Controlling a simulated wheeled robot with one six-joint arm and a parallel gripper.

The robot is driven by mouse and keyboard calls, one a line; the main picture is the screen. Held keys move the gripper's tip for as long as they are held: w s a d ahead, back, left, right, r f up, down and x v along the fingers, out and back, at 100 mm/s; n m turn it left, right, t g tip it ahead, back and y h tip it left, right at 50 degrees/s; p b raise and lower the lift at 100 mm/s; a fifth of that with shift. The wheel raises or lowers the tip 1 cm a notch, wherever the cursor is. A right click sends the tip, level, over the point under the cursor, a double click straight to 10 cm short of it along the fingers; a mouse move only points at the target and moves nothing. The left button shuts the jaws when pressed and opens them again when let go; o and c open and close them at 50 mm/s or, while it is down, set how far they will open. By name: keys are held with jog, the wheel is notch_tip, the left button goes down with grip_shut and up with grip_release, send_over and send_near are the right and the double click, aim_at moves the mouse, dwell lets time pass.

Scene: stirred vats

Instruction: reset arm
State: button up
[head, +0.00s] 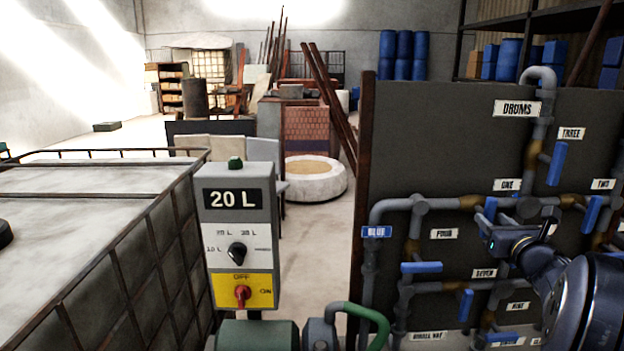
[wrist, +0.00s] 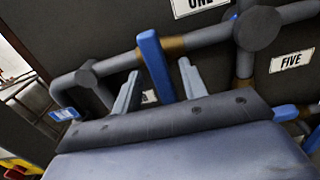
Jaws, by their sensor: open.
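My gripper (head: 486,222) is in front of the pipe board at the right of the head view, close to the valve under the ONE label (head: 507,185). In the wrist view my gripper (wrist: 158,70) is open. Its two grey fingers stand apart, with a blue valve handle (wrist: 154,62) showing between them. I cannot tell whether the fingers touch the handle. No object is held.
The dark board (head: 440,130) carries grey pipes, several blue handles and labels such as DRUMS (head: 517,109). A control box (head: 236,225) reading 20 L stands centre left beside a caged tank (head: 80,185). Open floor (head: 308,230) lies between box and board.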

aim_at(484, 213)
jog(key=w+p, duration=0.1)
jog(key=w, duration=0.3)
jog(key=shift+w+d, duration=0.15)
jog(key=shift+w, duration=0.25)
jog(key=shift+s, duration=0.1)
